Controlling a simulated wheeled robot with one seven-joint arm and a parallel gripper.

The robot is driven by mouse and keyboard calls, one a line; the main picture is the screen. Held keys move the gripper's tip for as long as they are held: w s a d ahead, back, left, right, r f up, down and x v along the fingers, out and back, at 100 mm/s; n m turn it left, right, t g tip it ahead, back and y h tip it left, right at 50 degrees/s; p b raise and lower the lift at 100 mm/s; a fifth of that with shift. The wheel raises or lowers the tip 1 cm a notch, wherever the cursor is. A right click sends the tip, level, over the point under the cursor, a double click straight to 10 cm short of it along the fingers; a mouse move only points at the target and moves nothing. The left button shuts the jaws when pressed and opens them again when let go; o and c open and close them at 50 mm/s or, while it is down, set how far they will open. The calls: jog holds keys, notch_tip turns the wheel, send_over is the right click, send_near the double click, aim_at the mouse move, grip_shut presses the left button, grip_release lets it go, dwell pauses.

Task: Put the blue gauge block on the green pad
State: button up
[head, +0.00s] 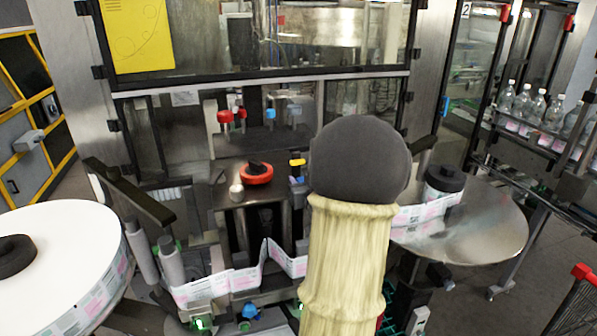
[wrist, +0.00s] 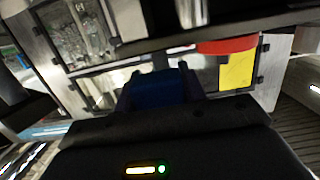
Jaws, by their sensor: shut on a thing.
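The blue gauge block (wrist: 160,88) shows in the wrist view as a dark blue shape between the two dark fingers. My gripper (wrist: 161,77) is shut on it and holds it up, with the machine's windows behind. In the head view my arm fills the lower middle, and the gripper and the block are hidden. I cannot make out a green pad in either view. Small green spots show low on the machine, but I cannot tell them for a pad.
A labelling machine with a glazed front stands ahead. A large white reel (head: 62,258) is at left and a round metal plate (head: 490,235) at right. A red ring (head: 256,174) lies on the machine's middle block. Bottles (head: 538,104) stand at far right. The wrist view is blurred.

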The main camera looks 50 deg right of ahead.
aim_at(297, 175)
jog(key=shift+w+d, duration=0.3)
jog(key=shift+w, duration=0.2)
jog(key=shift+w+d+r, duration=0.1)
jog(key=shift+w, duration=0.1)
jog(key=shift+r+p+x, duration=0.15)
jog(key=shift+p+x, duration=0.35)
jog(key=shift+x, duration=0.1)
jog(key=shift+r+p+x, duration=0.15)
jog(key=shift+p+x, duration=0.3)
jog(key=shift+x, duration=0.1)
jog(key=shift+w+d+f+p, duration=0.15)
jog(key=shift+w+f+p, duration=0.1)
jog(key=shift+f, duration=0.15)
jog(key=shift+w+d+f+p, duration=0.1)
jog(key=shift+f+p, duration=0.1)
jog(key=shift+f, duration=0.35)
jog(key=shift+s+a, duration=0.1)
jog(key=shift+s, duration=0.05)
